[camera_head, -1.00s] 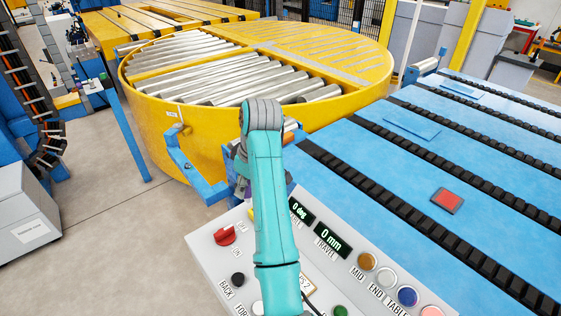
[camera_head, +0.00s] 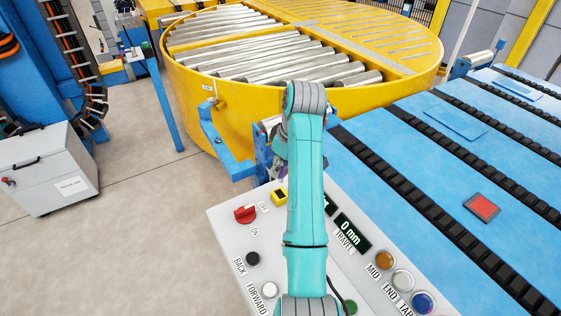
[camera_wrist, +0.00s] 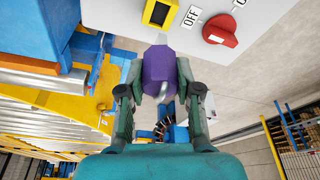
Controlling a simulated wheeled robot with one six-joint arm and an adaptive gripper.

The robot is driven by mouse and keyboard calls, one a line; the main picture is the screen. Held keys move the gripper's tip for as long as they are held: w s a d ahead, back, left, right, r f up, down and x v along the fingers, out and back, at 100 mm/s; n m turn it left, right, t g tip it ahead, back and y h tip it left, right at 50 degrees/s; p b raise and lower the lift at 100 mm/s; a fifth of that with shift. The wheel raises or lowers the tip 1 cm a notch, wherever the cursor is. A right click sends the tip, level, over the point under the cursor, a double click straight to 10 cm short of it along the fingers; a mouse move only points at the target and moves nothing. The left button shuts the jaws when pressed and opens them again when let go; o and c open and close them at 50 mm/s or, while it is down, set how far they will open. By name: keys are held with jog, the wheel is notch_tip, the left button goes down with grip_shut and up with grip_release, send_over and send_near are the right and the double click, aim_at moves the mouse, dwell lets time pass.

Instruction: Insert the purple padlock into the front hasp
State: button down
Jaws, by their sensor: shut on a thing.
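The purple padlock (camera_wrist: 159,70) is between the two fingers of my gripper (camera_wrist: 161,88) in the wrist view. The fingers are shut on its sides. A pale curved piece shows below its body and a small pale piece above it. In the head view my arm hides most of the gripper, beside the yellow turntable and above the control panel. A small metal fitting (camera_head: 212,100) with a tag sits on the turntable's yellow side wall, apart from my gripper. I cannot tell whether this is the front hasp.
The control panel (camera_head: 225,225) with its red switch (camera_head: 245,214) lies close to my gripper. The roller turntable (camera_head: 190,105) stands behind, with a blue bracket (camera_head: 222,150) at its base. A blue conveyor table (camera_head: 420,150) fills the right.

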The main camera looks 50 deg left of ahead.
aim_at(280, 177)
jog(key=shift+f, duration=2.2)
jog(key=shift+f, duration=1.85)
jog(key=c, duration=0.7)
grip_release()
jog(key=v, duration=0.7)
jog(key=shift+r, duration=0.3)
jog(key=shift+s, duration=0.1)
